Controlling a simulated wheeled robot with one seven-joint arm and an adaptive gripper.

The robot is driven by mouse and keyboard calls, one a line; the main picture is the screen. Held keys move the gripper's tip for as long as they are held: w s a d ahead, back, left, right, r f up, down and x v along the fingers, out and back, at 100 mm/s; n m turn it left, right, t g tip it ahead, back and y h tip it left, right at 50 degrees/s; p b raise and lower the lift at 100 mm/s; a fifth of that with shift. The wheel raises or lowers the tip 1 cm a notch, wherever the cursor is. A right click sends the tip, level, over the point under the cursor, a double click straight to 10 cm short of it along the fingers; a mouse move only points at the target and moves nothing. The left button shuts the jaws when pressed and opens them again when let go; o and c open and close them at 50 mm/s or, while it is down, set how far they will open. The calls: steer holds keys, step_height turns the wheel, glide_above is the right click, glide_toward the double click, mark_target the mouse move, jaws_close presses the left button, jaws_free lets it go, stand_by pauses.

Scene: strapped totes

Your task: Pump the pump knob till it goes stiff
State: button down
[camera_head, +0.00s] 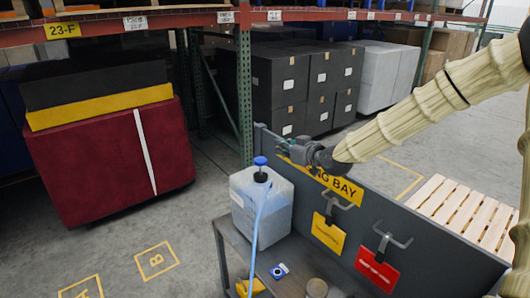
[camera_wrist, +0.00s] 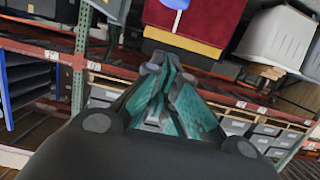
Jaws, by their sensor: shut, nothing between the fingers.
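The pump knob (camera_head: 260,161) is a blue cap on top of a translucent pale container (camera_head: 262,203), which stands upright on a grey bench.
A grey panel (camera_head: 450,243) with hooks, a yellow sign (camera_head: 328,234) and a red sign (camera_head: 376,269) stands behind the bench (camera_head: 232,240). A small blue-and-white disc (camera_head: 279,271) and a round brownish item (camera_head: 317,288) lie on the bench. A maroon strapped tote (camera_head: 100,160) stands at left.

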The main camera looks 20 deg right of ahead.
steer(key=shift+w+d+f, duration=0.1)
steer(key=shift+f, duration=0.1)
steer(key=shift+w, duration=0.1)
steer(key=p, duration=0.4)
glide_above(265, 164)
steer(key=f, duration=0.3)
steer(key=shift+w+f, duration=0.15)
steer(key=shift+w, duration=0.1)
steer(key=shift+f+p, duration=0.5)
steer(key=shift+f, duration=1)
steer(key=shift+f, duration=0.15)
step_height(265, 164, down, 4)
steer(key=b, duration=0.3)
steer(key=shift+s+f+b, duration=0.1)
steer(key=shift+f+b, duration=0.15)
steer(key=shift+b, duration=0.05)
